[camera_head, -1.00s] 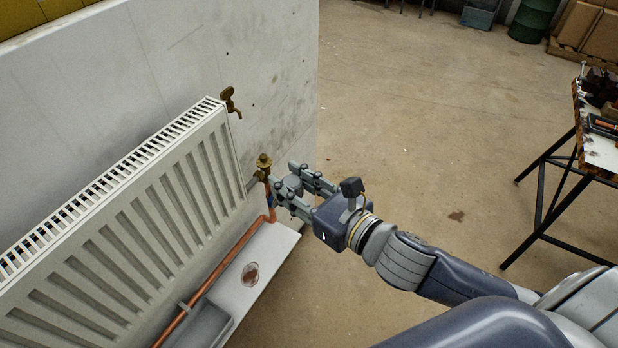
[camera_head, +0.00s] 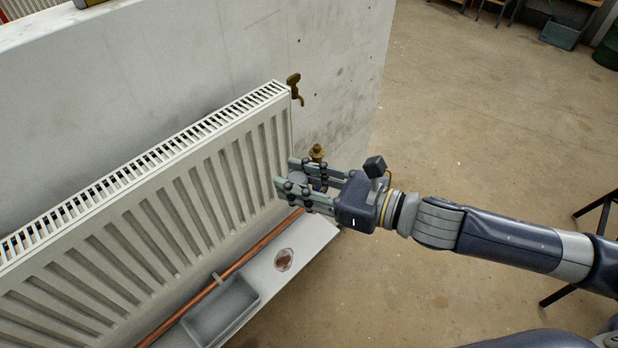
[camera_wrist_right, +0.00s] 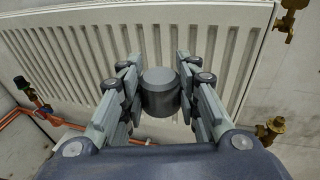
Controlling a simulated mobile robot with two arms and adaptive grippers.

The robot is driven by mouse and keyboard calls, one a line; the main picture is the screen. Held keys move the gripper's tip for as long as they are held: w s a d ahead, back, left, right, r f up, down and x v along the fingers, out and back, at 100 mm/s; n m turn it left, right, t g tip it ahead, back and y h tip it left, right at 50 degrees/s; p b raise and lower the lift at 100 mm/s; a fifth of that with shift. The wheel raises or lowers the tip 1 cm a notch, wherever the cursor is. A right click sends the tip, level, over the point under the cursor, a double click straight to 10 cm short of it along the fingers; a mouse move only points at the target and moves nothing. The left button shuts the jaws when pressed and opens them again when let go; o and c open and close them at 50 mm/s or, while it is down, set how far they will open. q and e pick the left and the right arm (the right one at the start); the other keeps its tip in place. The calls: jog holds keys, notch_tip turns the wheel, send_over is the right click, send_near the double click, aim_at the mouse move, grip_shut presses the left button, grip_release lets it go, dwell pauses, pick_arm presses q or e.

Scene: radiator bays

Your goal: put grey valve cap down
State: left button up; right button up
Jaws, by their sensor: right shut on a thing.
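The grey valve cap (camera_wrist_right: 160,92) is a short round cylinder, clear in the right wrist view between the fingers of my right gripper (camera_wrist_right: 158,76). In the head view my right gripper (camera_head: 285,175) is shut on the cap (camera_head: 298,179), which is partly hidden by the fingers. It holds the cap in front of the radiator's right end, above the white ledge (camera_head: 312,238). A grey tray (camera_head: 222,308) sits on the ledge below the radiator. My left gripper is not in view.
The white radiator (camera_head: 170,195) hangs on a pale wall. A brass valve (camera_head: 317,152) stands just behind my right gripper, and a brass tap (camera_head: 295,88) is higher up. A copper pipe (camera_head: 265,242) runs along the ledge. A reddish round patch (camera_head: 284,260) lies on the ledge.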

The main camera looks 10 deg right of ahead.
aim_at(290, 176)
jog(key=shift+a+r+n+g+y, duration=0.15)
jog(key=shift+a+n+g+y, duration=0.55)
jog(key=shift+a+n+g, duration=0.35)
jog(key=shift+a+m, duration=0.2)
jog(key=shift+m, duration=0.05)
